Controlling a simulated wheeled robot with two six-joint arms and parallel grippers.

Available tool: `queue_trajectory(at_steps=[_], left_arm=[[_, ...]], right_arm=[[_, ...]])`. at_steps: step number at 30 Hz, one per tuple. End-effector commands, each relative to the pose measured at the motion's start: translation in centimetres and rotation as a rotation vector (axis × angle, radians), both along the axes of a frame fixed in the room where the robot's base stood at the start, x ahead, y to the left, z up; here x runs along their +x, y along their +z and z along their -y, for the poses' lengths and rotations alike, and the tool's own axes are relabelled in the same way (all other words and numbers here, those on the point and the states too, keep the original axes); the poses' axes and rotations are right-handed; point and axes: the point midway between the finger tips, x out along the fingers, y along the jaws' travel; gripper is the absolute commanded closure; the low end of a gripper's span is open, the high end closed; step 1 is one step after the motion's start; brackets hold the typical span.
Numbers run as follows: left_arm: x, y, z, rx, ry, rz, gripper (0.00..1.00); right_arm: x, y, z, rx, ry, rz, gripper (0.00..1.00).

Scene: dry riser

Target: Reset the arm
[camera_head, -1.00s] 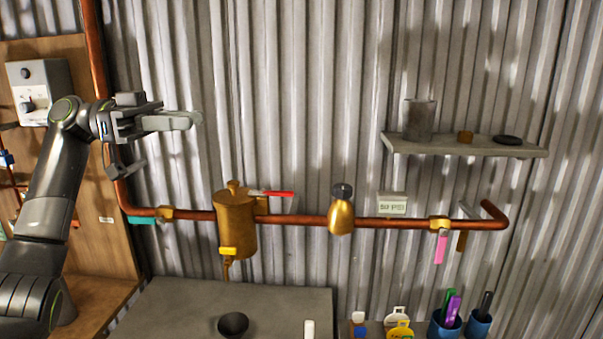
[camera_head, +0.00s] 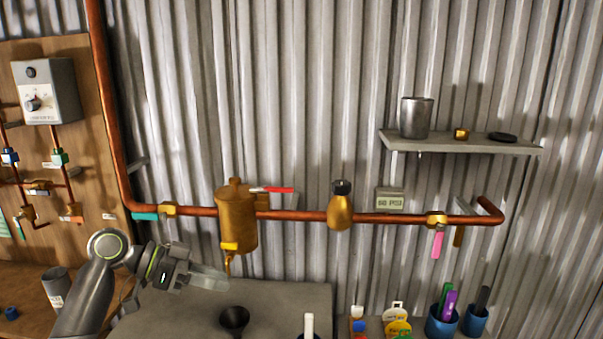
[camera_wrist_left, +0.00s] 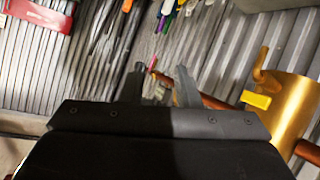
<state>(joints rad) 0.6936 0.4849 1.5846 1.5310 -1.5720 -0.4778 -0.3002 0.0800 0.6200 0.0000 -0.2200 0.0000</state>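My left arm (camera_head: 105,262) comes in from the lower left in the head view. Its left gripper (camera_head: 208,280) is low, just over the left part of the grey bench top, and points right. In the left wrist view the two fingers of the left gripper (camera_wrist_left: 160,82) stand apart with nothing held between them. The brass canister (camera_head: 237,222) on the copper pipe is above and to the right of the gripper, and apart from it. My right gripper is in neither view.
The copper pipe (camera_head: 285,214) runs along the corrugated wall. A black funnel (camera_head: 234,318) stands on the grey bench (camera_head: 285,295), right of the gripper. A wooden panel (camera_head: 90,165) with a grey control box (camera_head: 46,92) is at left. A shelf (camera_head: 470,147) is at upper right.

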Motion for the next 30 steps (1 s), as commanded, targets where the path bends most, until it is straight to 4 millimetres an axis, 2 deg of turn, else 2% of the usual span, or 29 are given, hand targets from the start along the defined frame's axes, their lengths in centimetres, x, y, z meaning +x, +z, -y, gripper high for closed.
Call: queue_trajectory(at_steps=[1,6,12,15,21,24,30], left_arm=[[-1.1,-3.3,-0.1,0.040,0.038,-0.036,0.71],[-4.9,-12.4,-1.1,0.184,0.192,-0.132,0.71],[-11.0,-20.5,-3.0,0.338,0.393,-0.229,0.71],[-14.6,-23.5,-4.3,0.411,0.503,-0.274,0.71],[-22.2,-27.1,-7.4,0.554,0.738,-0.352,0.71],[-25.6,-27.8,-8.9,0.617,0.846,-0.381,0.71],[-30.7,-27.8,-11.3,0.714,1.012,-0.418,0.71]], right_arm=[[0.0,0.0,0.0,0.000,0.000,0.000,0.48],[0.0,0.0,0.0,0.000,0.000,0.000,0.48],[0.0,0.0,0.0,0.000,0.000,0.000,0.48],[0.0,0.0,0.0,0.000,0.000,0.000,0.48],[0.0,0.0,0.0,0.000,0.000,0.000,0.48],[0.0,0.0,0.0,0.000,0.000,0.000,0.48],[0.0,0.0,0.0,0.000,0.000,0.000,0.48]])
